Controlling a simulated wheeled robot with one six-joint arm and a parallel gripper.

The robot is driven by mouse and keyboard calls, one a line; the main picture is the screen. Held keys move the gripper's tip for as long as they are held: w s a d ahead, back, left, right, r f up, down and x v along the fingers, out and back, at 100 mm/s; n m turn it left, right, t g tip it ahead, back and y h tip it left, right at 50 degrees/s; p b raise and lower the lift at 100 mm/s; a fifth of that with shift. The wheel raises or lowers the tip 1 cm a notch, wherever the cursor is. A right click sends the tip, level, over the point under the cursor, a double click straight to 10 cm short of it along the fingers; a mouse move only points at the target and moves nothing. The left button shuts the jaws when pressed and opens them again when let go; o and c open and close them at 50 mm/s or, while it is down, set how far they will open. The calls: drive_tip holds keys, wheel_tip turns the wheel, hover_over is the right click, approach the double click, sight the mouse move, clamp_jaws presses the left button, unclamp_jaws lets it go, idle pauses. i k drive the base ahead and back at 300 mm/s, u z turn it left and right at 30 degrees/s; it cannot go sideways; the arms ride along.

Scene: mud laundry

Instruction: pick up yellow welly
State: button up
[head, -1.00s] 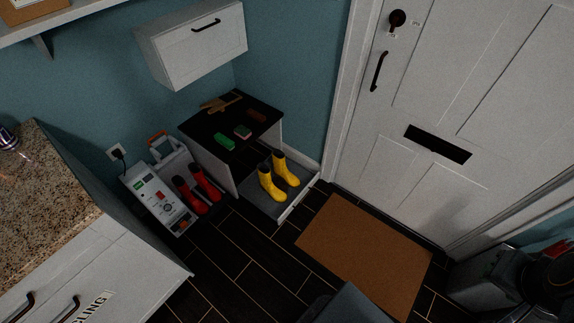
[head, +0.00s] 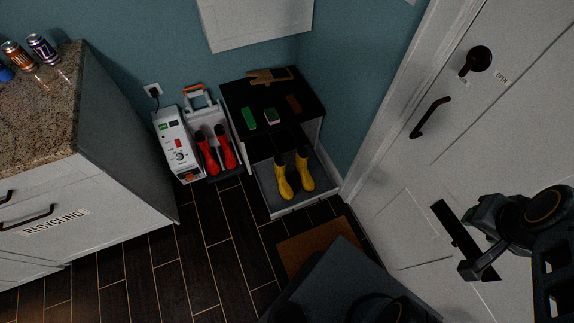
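A pair of yellow wellies stands upright on a grey pull-out tray (head: 266,190) at the bottom of a black-topped cabinet. The left yellow welly (head: 283,180) and the right yellow welly (head: 304,170) stand side by side, toes toward me. My gripper (head: 474,268) is at the right of the head view, in front of the white door and well apart from the wellies. Its fingers are dark and seen from the side, so I cannot tell whether they are open or shut.
A brush (head: 270,76) and small blocks lie on the cabinet top (head: 240,92). A brown doormat (head: 315,245) lies in front. Dark floor tiles (head: 205,240) are clear toward the recycling counter (head: 75,210).

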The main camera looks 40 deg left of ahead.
sight(307, 184)
drive_tip(key=u, duration=1.05)
drive_tip(key=i, duration=1)
drive_tip(key=u, duration=1.1)
